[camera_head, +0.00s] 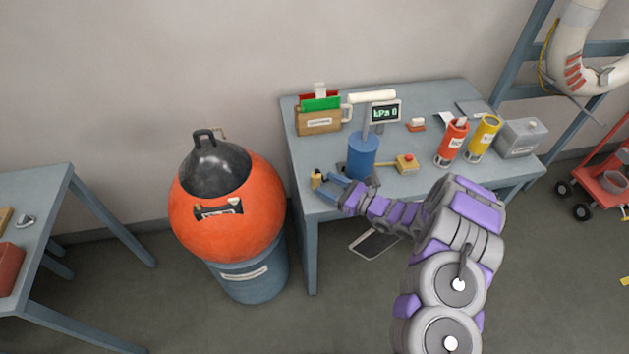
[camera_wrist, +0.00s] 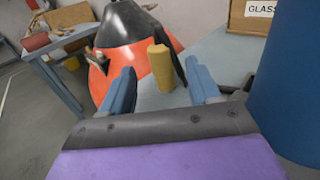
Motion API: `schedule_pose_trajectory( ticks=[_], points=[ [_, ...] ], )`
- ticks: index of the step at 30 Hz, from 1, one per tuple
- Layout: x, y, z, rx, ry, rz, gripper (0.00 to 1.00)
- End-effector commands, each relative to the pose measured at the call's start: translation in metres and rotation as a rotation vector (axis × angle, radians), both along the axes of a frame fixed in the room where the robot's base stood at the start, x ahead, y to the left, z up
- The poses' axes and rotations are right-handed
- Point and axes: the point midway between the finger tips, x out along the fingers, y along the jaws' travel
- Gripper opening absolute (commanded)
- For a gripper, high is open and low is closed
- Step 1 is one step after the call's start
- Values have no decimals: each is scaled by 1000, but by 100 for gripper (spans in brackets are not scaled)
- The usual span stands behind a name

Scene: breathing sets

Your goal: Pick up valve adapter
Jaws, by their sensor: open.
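The valve adapter seems to be the small upright brass-coloured cylinder (camera_head: 317,180) at the table's front left corner. In the wrist view the brass cylinder (camera_wrist: 161,70) stands in the gap between my blue fingers, with clear space on both sides. My gripper (camera_head: 328,184) is open and low over the tabletop, right beside the cylinder. In the wrist view my gripper (camera_wrist: 160,76) shows both fingers apart, touching nothing visible. I cannot tell how deep the cylinder sits between them.
A blue cylinder (camera_head: 362,158) stands close by my gripper on the blue-grey table (camera_head: 400,190). Behind are a wooden box (camera_head: 318,126) and a kPa display (camera_head: 386,112). Orange (camera_head: 452,142) and yellow (camera_head: 484,137) canisters stand right. A large orange sphere (camera_head: 225,235) is left of the table.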

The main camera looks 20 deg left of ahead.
Motion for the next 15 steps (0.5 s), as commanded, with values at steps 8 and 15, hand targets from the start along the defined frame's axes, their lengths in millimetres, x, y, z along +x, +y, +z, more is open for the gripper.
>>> schedule_pose_trajectory(
  ticks=[8, 15],
  points=[
    [7, 23, 2, 8, -2, 0, 62],
    [14, 53, 1, 3, -2, -1, 62]
  ],
)
